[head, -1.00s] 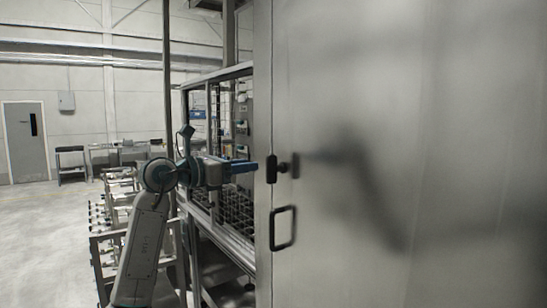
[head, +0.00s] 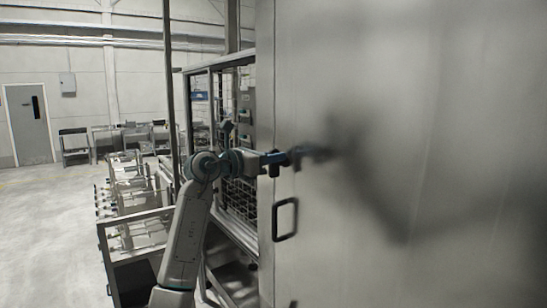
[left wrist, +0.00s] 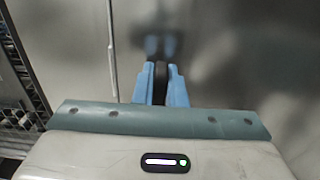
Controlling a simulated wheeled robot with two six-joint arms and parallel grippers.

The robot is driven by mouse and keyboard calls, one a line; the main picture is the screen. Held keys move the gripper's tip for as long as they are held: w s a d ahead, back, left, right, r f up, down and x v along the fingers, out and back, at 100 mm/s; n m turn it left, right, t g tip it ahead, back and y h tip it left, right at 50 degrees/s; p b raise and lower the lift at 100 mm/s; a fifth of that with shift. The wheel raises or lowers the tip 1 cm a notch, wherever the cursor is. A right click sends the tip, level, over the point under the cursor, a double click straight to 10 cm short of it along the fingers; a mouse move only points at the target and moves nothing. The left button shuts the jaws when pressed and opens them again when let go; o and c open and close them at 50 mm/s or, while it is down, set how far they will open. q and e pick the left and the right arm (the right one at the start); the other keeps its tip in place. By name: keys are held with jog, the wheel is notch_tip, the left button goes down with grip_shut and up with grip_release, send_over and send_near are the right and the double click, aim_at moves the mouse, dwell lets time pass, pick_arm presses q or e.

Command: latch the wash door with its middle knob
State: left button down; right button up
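The wash door (head: 400,150) is a large, shiny metal panel filling the right of the head view. Its black middle knob (head: 274,170) sits near the door's left edge, partly hidden by my left gripper (head: 276,158). In the left wrist view the dark knob (left wrist: 160,80) stands upright between the two blue fingers of my left gripper (left wrist: 160,86). The fingers lie close against both its sides, with no clear gap. A blurred reflection of the gripper shows in the door behind. My right gripper is not in view.
A black loop handle (head: 285,219) is on the door below the knob. Left of the door is an open metal frame with wire racks (head: 240,200). A metal cart (head: 130,225) stands farther left. Open floor (head: 50,240) lies at the far left.

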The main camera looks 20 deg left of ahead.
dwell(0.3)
pick_arm(q)
jog(key=m+b, duration=0.1)
jog(key=b, duration=0.1)
jog(key=m+b, duration=0.2)
jog(key=shift+s+d+f+m, duration=0.2)
jog(key=shift+f+m, duration=0.1)
jog(key=m+b, duration=0.2)
jog(key=shift+s+d+m, duration=0.1)
jog(key=shift+d+m, duration=0.1)
jog(key=shift+m, duration=0.1)
jog(key=m+b, duration=0.2)
jog(key=m, duration=0.1)
jog(key=shift+s+d+f+m+b, duration=0.2)
jog(key=shift+m+b, duration=0.1)
jog(key=shift+b, duration=0.1)
jog(key=m+b, duration=0.1)
jog(key=m, duration=0.2)
jog(key=m+b, duration=0.1)
jog(key=shift+f+m+b, duration=0.25)
jog(key=shift+m+b, duration=0.05)
jog(key=shift+d+f+m+b, duration=0.15)
jog(key=shift+m+b, duration=0.55)
jog(key=shift+m, duration=1)
jog(key=c, duration=1.5)
grip_release()
